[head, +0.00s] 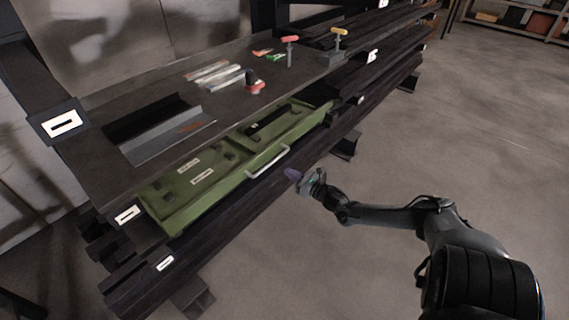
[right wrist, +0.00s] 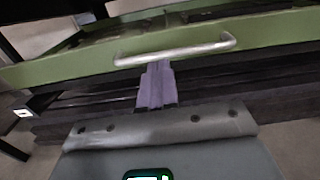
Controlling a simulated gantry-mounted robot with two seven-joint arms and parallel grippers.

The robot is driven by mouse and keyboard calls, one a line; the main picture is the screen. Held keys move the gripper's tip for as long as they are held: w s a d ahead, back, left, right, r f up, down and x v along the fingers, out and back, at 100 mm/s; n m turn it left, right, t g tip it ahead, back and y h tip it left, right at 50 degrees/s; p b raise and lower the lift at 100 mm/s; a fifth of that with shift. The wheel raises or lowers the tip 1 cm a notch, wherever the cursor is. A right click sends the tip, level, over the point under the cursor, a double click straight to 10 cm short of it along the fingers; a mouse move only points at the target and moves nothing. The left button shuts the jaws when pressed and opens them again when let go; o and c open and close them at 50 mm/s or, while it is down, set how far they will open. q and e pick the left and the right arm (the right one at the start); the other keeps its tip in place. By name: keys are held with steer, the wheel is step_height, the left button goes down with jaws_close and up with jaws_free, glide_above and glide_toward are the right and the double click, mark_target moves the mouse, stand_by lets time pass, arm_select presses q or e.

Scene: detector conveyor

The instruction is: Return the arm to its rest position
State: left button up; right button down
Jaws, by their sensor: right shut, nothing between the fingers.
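My right arm (head: 390,215) reaches in from the lower right of the head view. Its right gripper (head: 296,175) is shut and empty, in front of the dark bench front. In the right wrist view the purple fingers (right wrist: 156,86) are together, just below the silver handle (right wrist: 175,52) in the picture, with nothing between them. I cannot tell for sure whether they touch the handle. The handle (head: 268,162) belongs to a green drawer or tray (head: 170,222) under the bench top. My left gripper is not in view.
The dark bench (head: 105,165) carries a red-and-black knob (head: 254,84), T-handled tools with a red grip (head: 290,39) and a yellow grip (head: 339,31), and several pale packets. Open grey floor (head: 470,150) lies to the right. A shelf stands at the far right.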

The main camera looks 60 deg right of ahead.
steer(key=s+a+m+g+p, duration=0.2)
steer(key=a+m+p, duration=0.2)
steer(key=a, duration=0.6)
steer(key=s+a+r+m+g+p, duration=0.1)
steer(key=s+a+m+p, duration=0.25)
steer(key=a, duration=0.65)
steer(key=s+a+m+g+p, duration=0.15)
steer(key=a+m+p, duration=0.35)
steer(key=a, duration=0.5)
steer(key=s+a+r+m+g+y+p, duration=0.3)
steer(key=a+r+m+g+y, duration=0.1)
steer(key=a+r+m, duration=0.7)
steer(key=s+a+r+m+g, duration=0.4)
steer(key=s+r+m+g, duration=0.1)
steer(key=s+m, duration=0.25)
step_height(320, 180, up, 38)
steer(key=s+p, duration=0.1)
steer(key=p, duration=3.7)
steer(key=shift+f, duration=0.15)
